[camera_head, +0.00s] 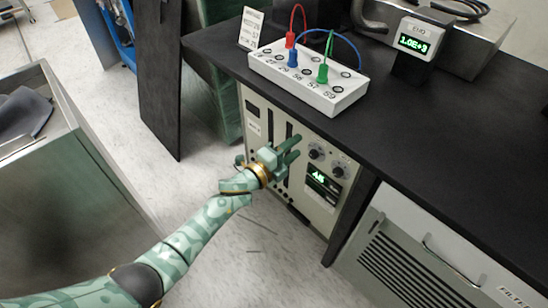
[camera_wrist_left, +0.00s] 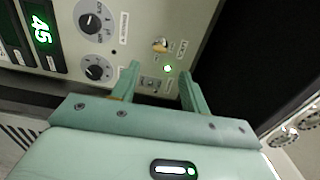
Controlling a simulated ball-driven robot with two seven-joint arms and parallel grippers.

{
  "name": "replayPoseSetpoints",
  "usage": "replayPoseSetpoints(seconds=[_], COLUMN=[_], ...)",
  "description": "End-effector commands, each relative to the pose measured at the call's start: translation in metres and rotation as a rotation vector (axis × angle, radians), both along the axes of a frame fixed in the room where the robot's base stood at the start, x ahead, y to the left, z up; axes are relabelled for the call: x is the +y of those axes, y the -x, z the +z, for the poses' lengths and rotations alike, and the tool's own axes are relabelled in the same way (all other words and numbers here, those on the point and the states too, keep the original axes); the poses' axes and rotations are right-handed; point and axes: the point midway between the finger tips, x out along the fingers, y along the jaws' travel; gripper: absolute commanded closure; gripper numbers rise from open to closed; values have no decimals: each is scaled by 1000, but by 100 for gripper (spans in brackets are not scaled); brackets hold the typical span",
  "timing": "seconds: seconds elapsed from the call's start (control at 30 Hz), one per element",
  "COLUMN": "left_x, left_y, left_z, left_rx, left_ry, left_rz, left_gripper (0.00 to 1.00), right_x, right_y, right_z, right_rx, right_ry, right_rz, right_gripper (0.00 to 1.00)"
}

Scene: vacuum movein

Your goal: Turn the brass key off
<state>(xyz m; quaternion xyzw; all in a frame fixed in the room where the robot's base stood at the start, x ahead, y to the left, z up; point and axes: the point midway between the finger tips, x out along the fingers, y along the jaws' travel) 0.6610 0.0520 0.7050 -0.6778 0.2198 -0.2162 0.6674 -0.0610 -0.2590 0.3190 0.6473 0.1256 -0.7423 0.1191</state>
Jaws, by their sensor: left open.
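The brass key (camera_wrist_left: 160,45) sits in the upper part of the cream instrument panel (camera_wrist_left: 120,60) in the left wrist view. A lit green lamp (camera_wrist_left: 167,69) shows just below it. My left gripper (camera_wrist_left: 160,73) is open and points at the panel. The key lies beyond the fingertips, roughly in line with the space between them, and I see no contact. In the head view my left gripper (camera_head: 295,148) is in front of the panel, and I cannot make out the key there. My right gripper is not in view.
Two black knobs (camera_wrist_left: 90,20) and a green display (camera_wrist_left: 40,33) are beside the key. A white socket box (camera_head: 310,80) with coloured plugs stands on the black bench (camera_head: 430,125) above. A grey cabinet (camera_head: 400,250) stands to the right. Open floor lies below my arm.

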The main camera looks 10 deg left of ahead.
Motion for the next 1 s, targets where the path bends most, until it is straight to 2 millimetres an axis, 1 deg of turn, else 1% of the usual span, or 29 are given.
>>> replayPoseSetpoints(seconds=[0.03, 0.1, 0.2, 0.33, 0.5, 1.0], left_x=[9, 19, 30, 39, 43, 43], left_y=[12, 25, 41, 53, 58, 58], left_z=[6, 5, 3, 0, -1, -2], left_rx=[-3, -3, 0, 1, 0, 15], left_ry=[-2, -2, -1, -1, -1, 15], left_rz=[1, 1, 1, 1, 1, 3], left_gripper=[55, 55, 55, 55, 55, 55], right_x=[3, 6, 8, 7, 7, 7], right_y=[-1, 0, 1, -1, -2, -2], right_z=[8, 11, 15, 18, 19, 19], right_rx=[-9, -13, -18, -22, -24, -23], right_ry=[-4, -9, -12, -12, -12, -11], right_rz=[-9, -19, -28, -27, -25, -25], right_gripper=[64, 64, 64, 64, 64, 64])
